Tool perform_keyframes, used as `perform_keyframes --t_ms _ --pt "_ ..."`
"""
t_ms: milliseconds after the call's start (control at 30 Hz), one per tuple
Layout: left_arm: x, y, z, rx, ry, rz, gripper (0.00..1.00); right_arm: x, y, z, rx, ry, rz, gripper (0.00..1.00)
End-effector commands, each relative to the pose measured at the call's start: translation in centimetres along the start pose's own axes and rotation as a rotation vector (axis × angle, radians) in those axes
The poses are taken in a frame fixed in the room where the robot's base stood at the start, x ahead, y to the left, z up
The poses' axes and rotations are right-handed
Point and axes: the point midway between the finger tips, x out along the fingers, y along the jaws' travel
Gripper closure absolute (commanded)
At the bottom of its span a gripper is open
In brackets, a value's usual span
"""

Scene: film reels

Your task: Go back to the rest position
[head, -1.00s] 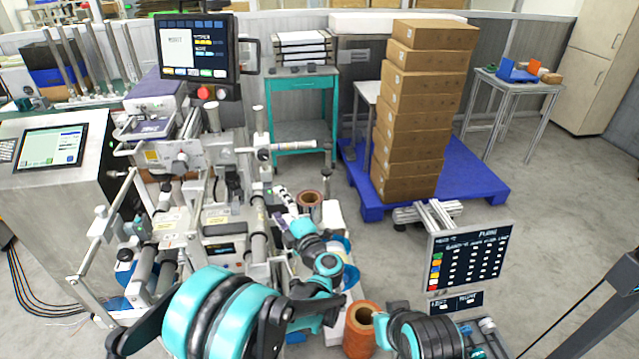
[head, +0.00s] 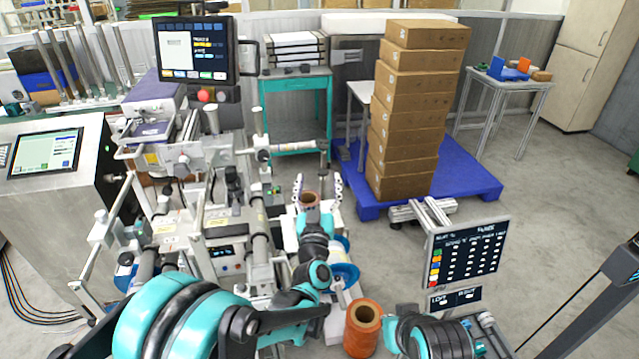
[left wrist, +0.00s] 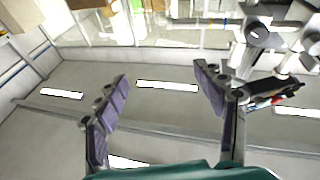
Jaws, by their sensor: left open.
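My left gripper (head: 317,188) is open in the head view, its two fingers pointing away from me beside the machine. A small brown reel (head: 309,199) shows between the fingers in the picture. The left wrist view shows the open fingers (left wrist: 165,105) with nothing between them. A larger orange-brown reel (head: 362,322) stands upright near the bottom of the head view, between my two arms. Part of my right arm shows at the bottom, but its gripper is out of view.
The machine (head: 215,190) with its rollers and screen (head: 195,48) stands close on the left. A small display board (head: 465,258) stands on the right. A stack of cartons (head: 415,115) sits on a blue pallet (head: 470,185). The floor at right is mostly clear.

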Motion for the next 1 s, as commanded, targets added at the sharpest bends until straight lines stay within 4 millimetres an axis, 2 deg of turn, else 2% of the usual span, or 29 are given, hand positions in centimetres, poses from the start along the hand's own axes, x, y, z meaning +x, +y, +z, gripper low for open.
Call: perform_keyframes --t_ms 233,367,467,567,667,767,867,1000 --pt "0.0 -0.1 -0.1 -0.002 -0.002 0.001 0.3 0.0 0.0 0.0 0.0 0.0 0.0 1.0" --pt "-0.2 -0.4 -1.3 0.004 -0.038 0.033 0.3 0.0 0.0 0.0 0.0 0.0 0.0 1.0" --pt "-1.0 -1.2 -2.8 0.016 -0.114 0.086 0.3 0.0 0.0 0.0 0.0 0.0 0.0 1.0" --pt "-3.0 -2.5 -3.9 0.031 -0.232 0.137 0.3 0.0 0.0 0.0 0.0 0.0 0.0 1.0" --pt "-6.1 -4.3 -4.2 0.045 -0.371 0.163 0.3 0.0 0.0 0.0 0.0 0.0 0.0 1.0" --pt "-10.2 -6.6 -3.9 0.055 -0.524 0.159 0.3 0.0 0.0 0.0 0.0 0.0 0.0 1.0" --pt "-15.3 -9.3 -3.1 0.062 -0.687 0.125 0.3 0.0 0.0 0.0 0.0 0.0 0.0 1.0" --pt "-23.5 -13.3 -1.7 0.062 -0.914 0.029 0.3 0.0 0.0 0.0 0.0 0.0 0.0 1.0"
